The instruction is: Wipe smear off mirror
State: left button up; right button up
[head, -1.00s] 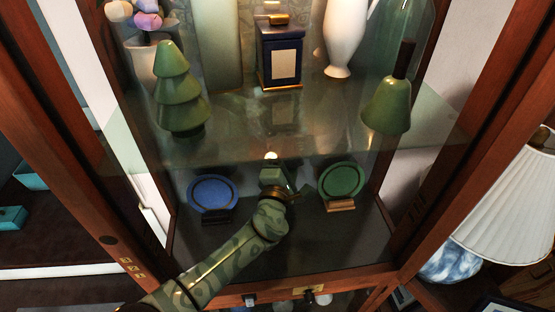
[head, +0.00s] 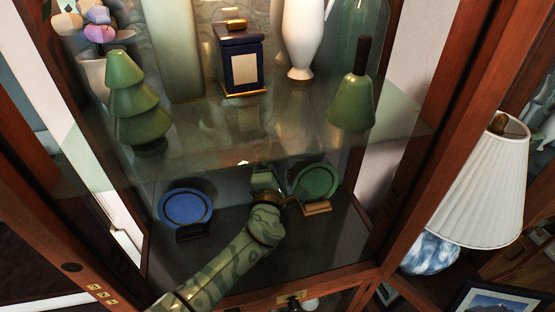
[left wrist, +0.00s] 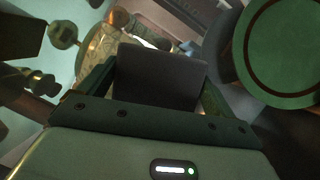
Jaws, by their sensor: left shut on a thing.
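My left gripper (head: 264,180) reaches into the cabinet's lower compartment, between the blue plate (head: 186,208) and the green plate (head: 315,182), closer to the green one. In the left wrist view it is shut on a flat dark grey thing (left wrist: 160,78), perhaps a cloth or pad. The back of the lower compartment behind the gripper looks reflective and may be the mirror. I cannot make out a smear, and I cannot tell whether the held thing touches the back. My right gripper is not in view.
A glass shelf (head: 225,150) above my gripper bears a green tree figure (head: 138,105), a blue box (head: 240,62), a white vase (head: 303,40) and a green bell (head: 353,100). Both plates stand close beside my arm. A lamp (head: 480,185) stands outside, right.

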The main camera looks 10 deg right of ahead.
pick_arm(q)
jog(key=shift+a+r+p, duration=0.1)
jog(key=shift+a+p, duration=0.35)
jog(key=shift+a, duration=1.1)
jog(key=a+p, duration=0.3)
jog(key=a, duration=0.7)
jog(key=shift+a, duration=0.25)
jog(key=shift+s+p, duration=0.15)
jog(key=shift+p, duration=0.15)
jog(key=shift+s+p, duration=1.6)
jog(key=shift+s, duration=1.3)
